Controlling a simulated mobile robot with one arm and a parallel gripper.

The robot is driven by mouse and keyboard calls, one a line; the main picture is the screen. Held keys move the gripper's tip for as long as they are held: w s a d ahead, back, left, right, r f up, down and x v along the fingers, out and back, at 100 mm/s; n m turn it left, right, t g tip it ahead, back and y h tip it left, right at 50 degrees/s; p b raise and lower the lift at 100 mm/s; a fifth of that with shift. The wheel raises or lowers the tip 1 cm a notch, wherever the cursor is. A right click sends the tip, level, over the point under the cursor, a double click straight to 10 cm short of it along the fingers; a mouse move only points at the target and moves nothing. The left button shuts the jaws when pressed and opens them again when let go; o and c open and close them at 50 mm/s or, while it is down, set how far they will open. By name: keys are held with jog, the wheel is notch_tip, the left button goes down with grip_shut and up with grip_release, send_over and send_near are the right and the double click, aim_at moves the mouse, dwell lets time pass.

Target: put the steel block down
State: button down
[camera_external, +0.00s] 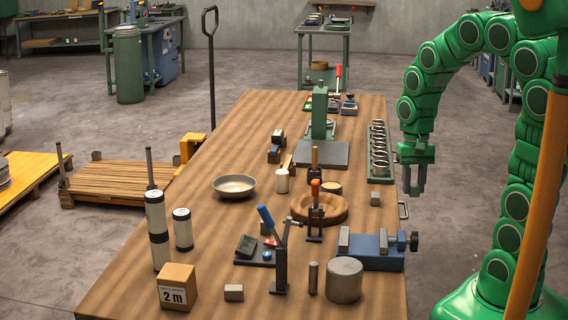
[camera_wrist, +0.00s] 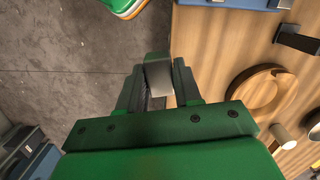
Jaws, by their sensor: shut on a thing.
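My gripper (camera_external: 414,188) hangs from the green arm, fingers down, at the right edge of the wooden table in the external view. In the wrist view my gripper (camera_wrist: 158,88) is shut on the grey steel block (camera_wrist: 158,75), which sits between the fingertips. Bare floor lies left of the fingers and the tabletop lies right of them. In the external view the held block is mostly hidden by the fingers and too small to make out clearly. The wooden table (camera_external: 225,145) also shows in the wrist view (camera_wrist: 212,60).
A small grey block (camera_external: 376,198) lies on the table just left of my gripper. A green rack of rings (camera_external: 379,150) stands behind it, and a blue vise (camera_external: 372,250) in front. A round wooden ring (camera_external: 334,211) and a shallow bowl (camera_external: 234,186) lie further left.

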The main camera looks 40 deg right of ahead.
jog(key=w+d+n, duration=0.2)
jog(key=w+n, duration=0.1)
jog(key=w, duration=1.4)
jog(key=m+t, duration=0.2)
jog(key=m, duration=2.1)
send_over(273, 182)
jog(key=f, duration=0.5)
jog(key=shift+s+d, duration=0.1)
jog(key=shift+s, duration=0.3)
jog(key=shift+f, duration=0.15)
jog(key=shift+f, duration=3.85)
